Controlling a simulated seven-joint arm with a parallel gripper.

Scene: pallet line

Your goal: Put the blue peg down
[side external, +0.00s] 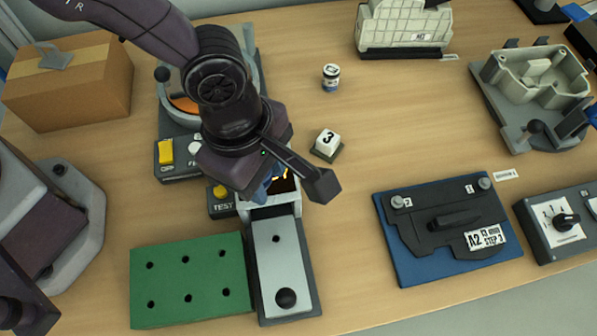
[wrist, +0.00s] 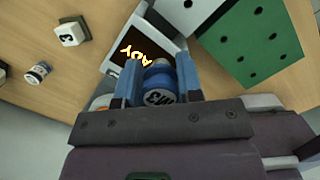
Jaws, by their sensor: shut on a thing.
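The blue peg (wrist: 160,80) is between the two blue fingers of my gripper (wrist: 160,72) in the wrist view, its round marked end facing the camera. My gripper is shut on it. In the side view my gripper (side external: 272,188) is over the small device with a lit display, just behind the grey plate; the arm mostly hides the peg there. The peg's lower end is hidden, so I cannot tell whether it touches anything. The green block (side external: 190,279) with several dark holes lies at the front left; it also shows in the wrist view (wrist: 262,32).
A grey plate (side external: 281,262) with a small and a large hole adjoins the green block. A white block marked 3 (side external: 327,142) and a small jar (side external: 331,78) stand right of the arm. A blue fixture (side external: 400,262) lies at right. Table between is clear.

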